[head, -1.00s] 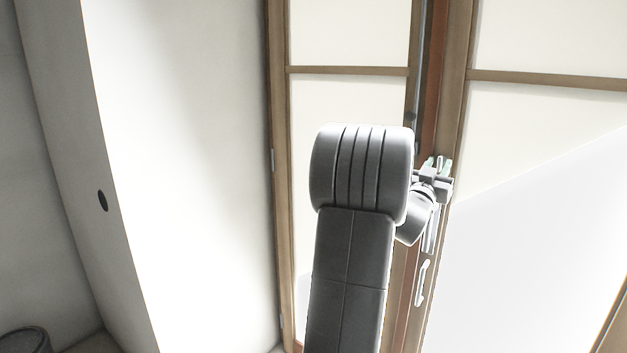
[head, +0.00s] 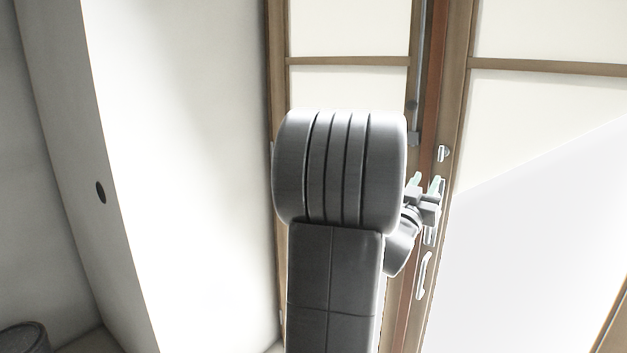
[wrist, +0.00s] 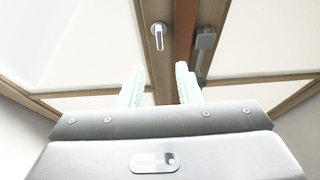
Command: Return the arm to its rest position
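My gripper (head: 425,186) shows at the right of my dark grey arm in the head view, in front of the door frame. In the wrist view my gripper (wrist: 158,78) has its two pale green fingers apart, with nothing between them. A door handle (wrist: 158,30) shows beyond the fingertips in the wrist view. The large arm joint hides part of the door in the head view.
A wood-framed glazed door (head: 350,110) stands ahead, with a second panel (head: 540,120) to its right. A pull handle (head: 423,276) is low on the frame. A white wall panel (head: 185,180) is at left. A dark round bin (head: 24,340) stands at lower left.

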